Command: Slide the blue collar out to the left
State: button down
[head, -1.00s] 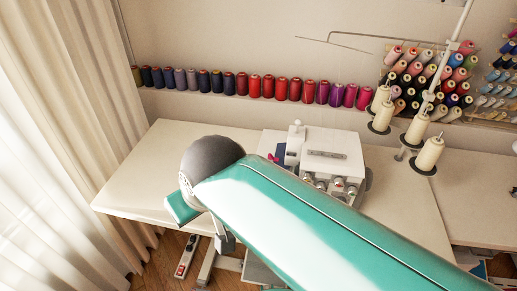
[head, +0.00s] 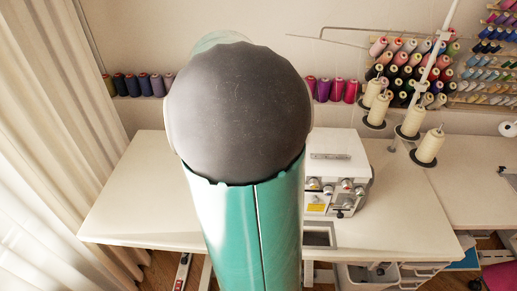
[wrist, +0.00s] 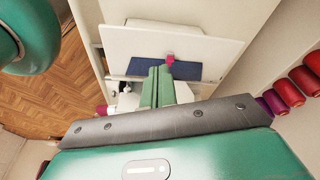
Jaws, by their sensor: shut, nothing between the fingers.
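In the wrist view a dark blue flat piece, which looks like the blue collar (wrist: 190,70), lies against a white surface. A small magenta piece (wrist: 170,59) sits at its upper middle. My gripper (wrist: 160,70) is shut and empty. Its green fingers point at the blue piece and cover part of its middle. I cannot tell whether they touch it. In the head view my raised arm hides the gripper, the collar and the left part of the white sewing machine (head: 335,150).
The machine stands on a white table (head: 400,215) under a row of thread spools (head: 337,91). Cones of cream thread (head: 428,149) stand at right. A curtain (head: 50,150) hangs at left. The table's left part (head: 140,190) is clear.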

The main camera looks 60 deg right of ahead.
jog(key=s+d+f+m, duration=0.1)
jog(key=s+d+f, duration=0.1)
jog(key=f, duration=0.1)
jog(key=s+d+f+m+g, duration=0.1)
jog(key=s+d+f, duration=0.1)
jog(key=f, duration=0.2)
jog(key=s+d+f+m, duration=0.2)
jog(key=f, duration=0.2)
jog(key=shift+s+d+g, duration=0.2)
jog(key=shift+d+g, duration=0.05)
jog(key=shift+g, duration=0.05)
jog(key=shift+w+a, duration=0.4)
jog(key=shift+w, duration=0.4)
jog(key=shift+w+a, duration=0.45)
jog(key=shift+w, duration=0.3)
jog(key=shift+w+a, duration=0.4)
jog(key=shift+w, duration=0.4)
